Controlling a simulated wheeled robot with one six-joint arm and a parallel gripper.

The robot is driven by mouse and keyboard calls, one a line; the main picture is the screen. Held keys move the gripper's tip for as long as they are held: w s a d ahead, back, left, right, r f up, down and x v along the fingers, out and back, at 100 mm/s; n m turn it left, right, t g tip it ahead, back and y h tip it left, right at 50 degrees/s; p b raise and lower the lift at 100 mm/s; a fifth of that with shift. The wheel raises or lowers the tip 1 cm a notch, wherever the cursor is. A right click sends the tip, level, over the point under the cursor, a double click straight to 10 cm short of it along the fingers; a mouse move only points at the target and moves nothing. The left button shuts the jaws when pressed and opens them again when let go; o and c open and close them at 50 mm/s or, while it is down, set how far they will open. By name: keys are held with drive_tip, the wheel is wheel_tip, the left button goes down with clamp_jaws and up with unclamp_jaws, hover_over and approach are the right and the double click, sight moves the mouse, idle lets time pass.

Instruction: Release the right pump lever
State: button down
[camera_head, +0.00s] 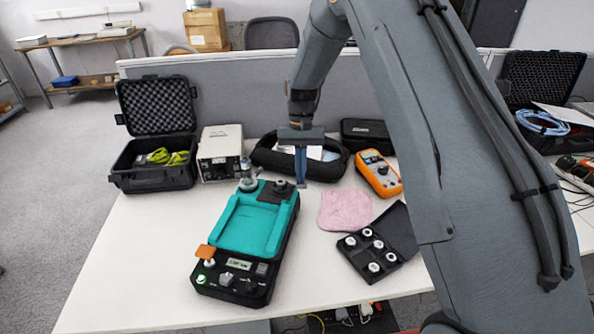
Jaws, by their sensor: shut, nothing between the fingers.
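A black calibrator with a teal top (256,221) lies on the white table at the center-left. Its front panel has a small lit display (239,264), a green-lit button (201,279), several knobs and an orange piece (206,252) at the left. A silver round fitting (248,183) and a black knob (280,186) stand at its back end. I cannot make out which part is the right pump lever. My gripper (301,185) points down, shut and empty, just right of the black knob; whether it touches the calibrator cannot be told.
A pink cloth (345,210), an orange multimeter (378,174) and a black box of round parts (353,256) lie to the right. An open black case (152,175), a grey instrument (220,152) and a black pouch (334,168) stand behind. My arm hides the table's right part.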

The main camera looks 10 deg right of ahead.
drive_tip(key=shift+s+d+m+y+p, duration=0.1)
drive_tip(key=shift+s+m+y+p, duration=0.1)
drive_tip(key=shift+s+m, duration=0.5)
drive_tip(key=shift+s+d+m+y+p, duration=0.1)
drive_tip(key=shift+s+m+y+p, duration=0.15)
drive_tip(key=shift+m, duration=0.75)
drive_tip(key=w+d+r+b, duration=0.2)
drive_tip(key=w+r+b, duration=0.2)
drive_tip(key=r, duration=0.5)
drive_tip(key=shift+w+d+r, duration=0.3)
drive_tip(key=shift+w+r, duration=0.1)
drive_tip(key=shift+w, duration=0.55)
